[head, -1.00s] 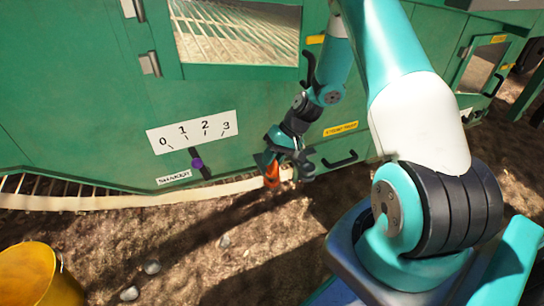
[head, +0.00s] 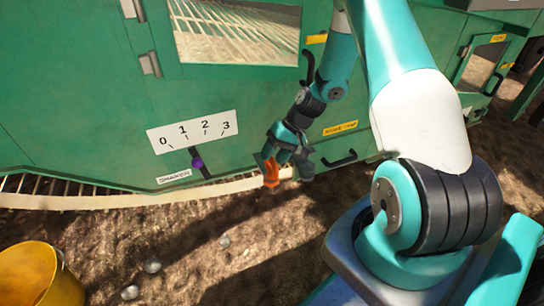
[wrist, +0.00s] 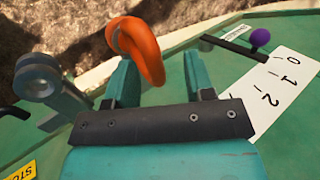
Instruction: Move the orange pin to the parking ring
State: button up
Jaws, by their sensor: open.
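The orange pin (head: 271,172) shows at the low end of my arm, in front of the green machine's lower edge. In the wrist view the orange pin (wrist: 143,48) has a looped shape and lies at the fingertips, overlapping the left finger and the gap. My gripper (wrist: 160,64) is open, its two green fingers apart; whether either touches the pin I cannot tell. In the head view my gripper (head: 283,155) is small and partly merged with the pin. A grey round-ended bracket (wrist: 40,78) stands left of my fingers. I cannot tell whether it is the parking ring.
A numbered scale (head: 192,132) and a lever with a purple knob (head: 197,163) are on the green panel left of my gripper. A black handle (head: 340,159) is to the right. A yellow bucket (head: 40,275) stands at lower left. Open soil lies below.

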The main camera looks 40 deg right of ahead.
jog(key=p+v, duration=0.5)
jog(key=v, duration=1.1)
jog(key=shift+a, duration=0.15)
jog(key=s+a+r+n+g+h, duration=0.1)
jog(key=a+r+n, duration=0.2)
jog(key=a+r, duration=0.55)
jog(key=s+a+r+n+g+h, duration=0.15)
jog(key=a+r, duration=0.45)
jog(key=a, duration=0.6)
jog(key=s+a+r+n, duration=0.3)
jog(key=s+a, duration=0.3)
jog(key=s, duration=0.2)
jog(key=s+a+r+n, duration=0.3)
jog(key=s+a, duration=0.2)
jog(key=s, duration=0.4)
notch_tip(320, 180, up, 33)
jog(key=p, duration=3.3)
jog(key=shift+w+t, duration=0.2)
jog(key=shift+t, duration=0.15)
